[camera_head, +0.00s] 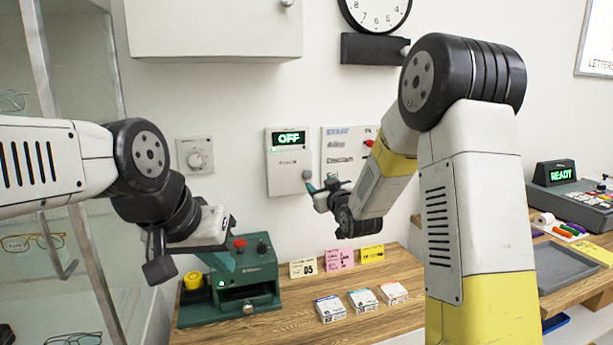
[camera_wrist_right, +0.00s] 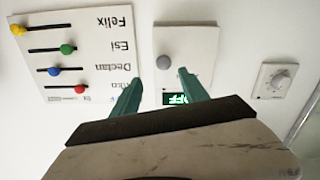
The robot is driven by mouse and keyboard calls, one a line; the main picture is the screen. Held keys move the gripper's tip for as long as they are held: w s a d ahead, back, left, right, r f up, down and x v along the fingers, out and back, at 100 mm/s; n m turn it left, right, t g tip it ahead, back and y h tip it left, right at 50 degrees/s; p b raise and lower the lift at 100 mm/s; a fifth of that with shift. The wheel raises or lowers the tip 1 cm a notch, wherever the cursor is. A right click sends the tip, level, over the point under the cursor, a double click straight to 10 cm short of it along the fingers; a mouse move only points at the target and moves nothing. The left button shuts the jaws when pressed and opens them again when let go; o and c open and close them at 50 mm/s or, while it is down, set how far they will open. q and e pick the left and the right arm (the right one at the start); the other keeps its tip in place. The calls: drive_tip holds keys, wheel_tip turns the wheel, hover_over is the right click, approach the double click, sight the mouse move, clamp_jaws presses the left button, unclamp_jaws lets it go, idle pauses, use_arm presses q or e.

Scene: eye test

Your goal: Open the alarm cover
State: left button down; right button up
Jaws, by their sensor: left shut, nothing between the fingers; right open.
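A white wall box (camera_head: 288,150) has a lit green OFF display and a grey round knob (camera_head: 307,175) at its lower right; I take its front as the alarm cover, which looks closed. In the right wrist view the box (camera_wrist_right: 200,45) appears upside down, its knob (camera_wrist_right: 163,62) just beyond and between my fingertips. My right gripper (camera_head: 320,188) is open with teal fingers, beside the knob; I see no clear contact. It also shows in the right wrist view (camera_wrist_right: 160,78). My left gripper (camera_head: 222,264) is shut and empty in front of the green machine, away from the box.
A name board (camera_head: 345,150) with coloured sliders hangs right of the box, a dial (camera_head: 195,155) left. A white cabinet (camera_head: 215,30) is above. The wooden counter (camera_head: 385,262) holds a green machine (camera_head: 255,285), cards and small boxes. A glass case stands at left.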

sight(308, 175)
drive_tip(key=shift+t+y, duration=0.3)
drive_tip(key=x, duration=0.9)
drive_tip(key=shift+s+a+f, duration=0.15)
drive_tip(key=shift+a+f, duration=0.05)
drive_tip(key=shift+a, duration=0.1)
clamp_jaws()
idle(0.8)
